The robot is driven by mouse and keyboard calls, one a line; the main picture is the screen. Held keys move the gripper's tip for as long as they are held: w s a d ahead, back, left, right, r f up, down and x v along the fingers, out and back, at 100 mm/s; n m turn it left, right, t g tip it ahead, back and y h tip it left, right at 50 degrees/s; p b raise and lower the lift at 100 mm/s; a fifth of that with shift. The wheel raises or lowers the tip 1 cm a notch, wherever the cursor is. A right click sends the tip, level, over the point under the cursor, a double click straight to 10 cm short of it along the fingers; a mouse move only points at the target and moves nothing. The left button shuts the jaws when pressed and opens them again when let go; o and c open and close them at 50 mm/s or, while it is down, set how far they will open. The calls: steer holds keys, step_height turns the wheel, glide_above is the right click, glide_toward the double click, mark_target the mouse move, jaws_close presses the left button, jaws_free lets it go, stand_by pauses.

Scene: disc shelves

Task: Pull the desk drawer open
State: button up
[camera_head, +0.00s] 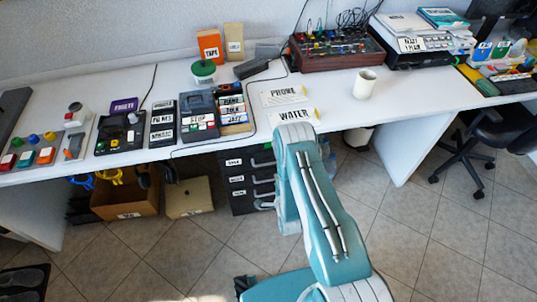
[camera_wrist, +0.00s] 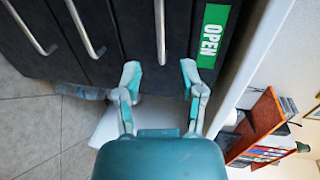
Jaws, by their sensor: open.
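The dark desk drawer unit (camera_head: 240,200) stands under the white desk, left of my arm in the head view; its right side is hidden by my arm. It has several drawer fronts with bar handles and white labels. In the wrist view the drawers appear turned sideways. The drawers look shut.
The white desk (camera_head: 215,72) overhangs the drawers closely. A cardboard box (camera_head: 125,200) and a beige box (camera_head: 188,197) stand on the floor to the left. An office chair (camera_head: 485,135) is at the far right. The tiled floor in front is mostly clear.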

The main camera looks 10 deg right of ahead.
mark_target(271, 163)
steer(key=x, duration=1.1)
steer(key=shift+f, duration=0.1)
jaws_close()
